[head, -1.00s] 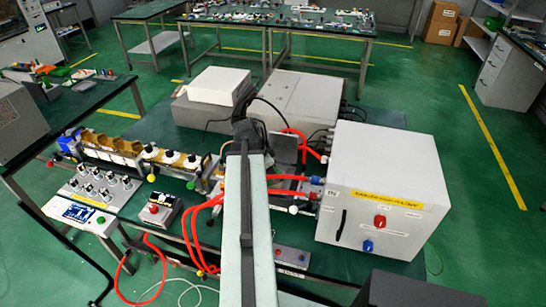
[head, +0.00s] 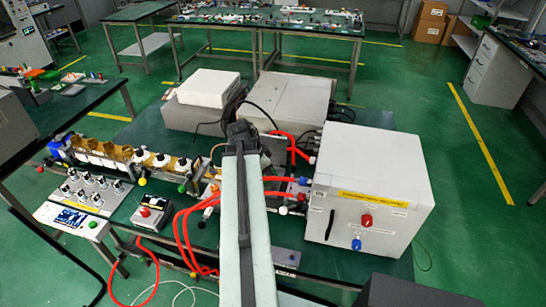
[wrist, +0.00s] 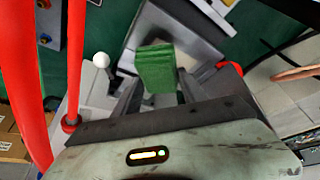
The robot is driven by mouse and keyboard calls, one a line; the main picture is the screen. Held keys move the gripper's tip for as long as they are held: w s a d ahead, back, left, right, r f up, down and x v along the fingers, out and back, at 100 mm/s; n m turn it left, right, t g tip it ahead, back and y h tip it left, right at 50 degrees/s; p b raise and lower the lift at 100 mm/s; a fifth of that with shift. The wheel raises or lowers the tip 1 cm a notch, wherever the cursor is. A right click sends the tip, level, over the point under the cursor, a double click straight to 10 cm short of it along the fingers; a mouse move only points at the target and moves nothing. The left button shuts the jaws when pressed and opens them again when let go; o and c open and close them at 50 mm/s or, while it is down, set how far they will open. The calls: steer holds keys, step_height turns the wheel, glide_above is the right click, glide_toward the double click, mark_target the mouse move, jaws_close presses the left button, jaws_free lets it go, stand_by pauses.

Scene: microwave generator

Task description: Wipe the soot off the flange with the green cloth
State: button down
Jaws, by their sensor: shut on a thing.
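My gripper (wrist: 158,92) shows in the wrist view and is shut on the green cloth (wrist: 156,66). The cloth looks like a folded green pad held between the two fingers. It lies in front of a grey metal surface (wrist: 175,30); I cannot tell whether it touches it. I cannot make out the flange or any soot for sure. In the head view my own arm reaches forward over the bench and hides the gripper and the cloth.
Red hoses (head: 185,225) loop left of my arm, and one (wrist: 76,60) runs close beside the gripper. A large white cabinet (head: 375,190) stands at the right. A row of white-and-brown parts (head: 110,155) and a knob panel (head: 75,195) stand at the left.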

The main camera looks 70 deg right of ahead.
steer(key=shift+s+r+p, duration=0.3)
steer(key=shift+r+p, duration=0.1)
steer(key=shift+r, duration=0.4)
steer(key=shift+w+r+p, duration=0.15)
steer(key=shift+r+p, duration=0.55)
steer(key=shift+p, duration=0.05)
step_height(320, 180, up, 3)
steer(key=p, duration=0.2)
steer(key=shift+d+p, duration=0.1)
steer(key=shift+p, duration=0.3)
steer(key=shift+f, duration=0.1)
